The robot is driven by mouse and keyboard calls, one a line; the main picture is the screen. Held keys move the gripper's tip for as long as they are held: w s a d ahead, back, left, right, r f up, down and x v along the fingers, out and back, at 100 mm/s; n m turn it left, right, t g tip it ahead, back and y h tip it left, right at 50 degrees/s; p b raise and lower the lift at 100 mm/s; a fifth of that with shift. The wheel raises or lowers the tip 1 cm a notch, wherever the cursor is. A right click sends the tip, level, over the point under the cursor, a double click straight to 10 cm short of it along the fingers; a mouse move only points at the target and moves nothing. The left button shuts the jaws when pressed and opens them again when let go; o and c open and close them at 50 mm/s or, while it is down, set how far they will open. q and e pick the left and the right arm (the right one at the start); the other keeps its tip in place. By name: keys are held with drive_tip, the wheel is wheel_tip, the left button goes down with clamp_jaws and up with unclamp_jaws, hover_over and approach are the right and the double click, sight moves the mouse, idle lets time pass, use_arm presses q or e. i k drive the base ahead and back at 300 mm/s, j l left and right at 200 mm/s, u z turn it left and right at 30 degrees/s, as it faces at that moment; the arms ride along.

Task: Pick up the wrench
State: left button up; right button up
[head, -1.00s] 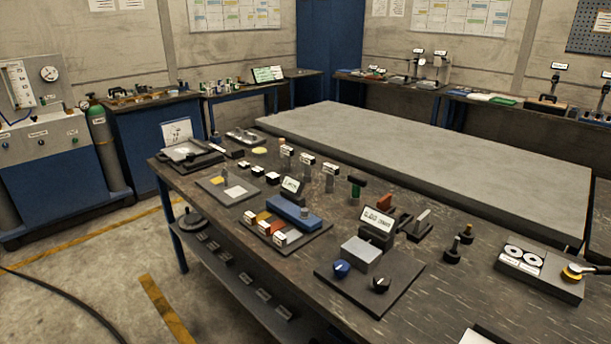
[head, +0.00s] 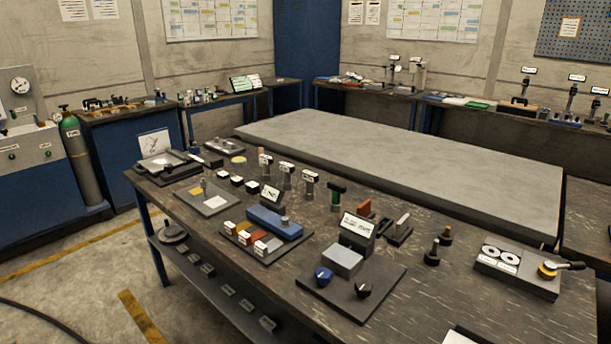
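I cannot make out a wrench for certain in the head view. Small tools and parts lie on the dark workbench (head: 440,300), and some are too small to tell apart. A round yellow-based part with a dark handle (head: 560,268) sits on a dark block at the right. Neither of my grippers is in view.
The bench holds a plate with a blue knob (head: 323,276), a blue block (head: 273,223) and several labelled posts. A green-topped gas cylinder (head: 75,150) stands at left. Back benches carry small items. Floor at lower left is mostly clear.

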sight(288, 169)
drive_tip(key=i+j+z, duration=0.15)
drive_tip(key=z, duration=0.2)
drive_tip(key=i+j+z, duration=0.1)
drive_tip(key=j+z, duration=0.45)
drive_tip(key=z, duration=0.2)
drive_tip(key=i+j+z, duration=0.15)
drive_tip(key=j+z, duration=0.15)
drive_tip(key=j, duration=1.1)
drive_tip(key=j+z, duration=0.3)
drive_tip(key=j, duration=1.05)
